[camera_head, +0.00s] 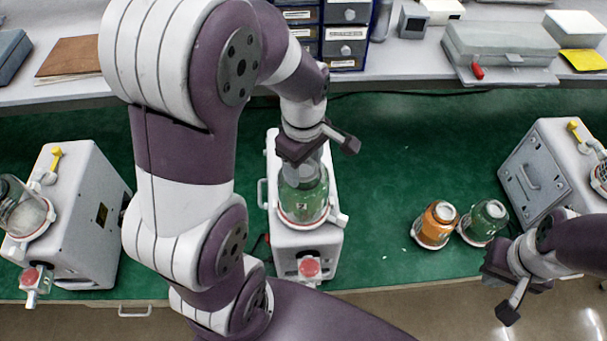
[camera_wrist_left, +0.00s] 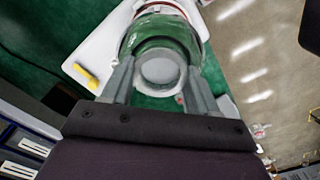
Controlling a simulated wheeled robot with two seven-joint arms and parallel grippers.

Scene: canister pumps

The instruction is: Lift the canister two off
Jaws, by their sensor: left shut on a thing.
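A green canister (camera_head: 303,198) with a pale grey cap sits upright on the middle pump (camera_head: 303,247), inside its white collar ring. My left gripper (camera_head: 308,165) comes down over it from above and is shut on its cap. In the left wrist view the green canister (camera_wrist_left: 160,38) shows with its round grey cap (camera_wrist_left: 162,72) between my two grey fingers. No label tells which canister is number two. My right gripper (camera_head: 492,262) is at the lower right, apart from the canisters; its fingers cannot be made out.
An orange canister (camera_head: 437,222) and another green canister (camera_head: 485,221) stand on the green mat (camera_head: 400,150) at the right. A left pump (camera_head: 85,210) holds a clear canister (camera_head: 22,212). A right pump (camera_head: 550,165) stands at the far right. Drawers (camera_head: 345,32) and cases line the back bench.

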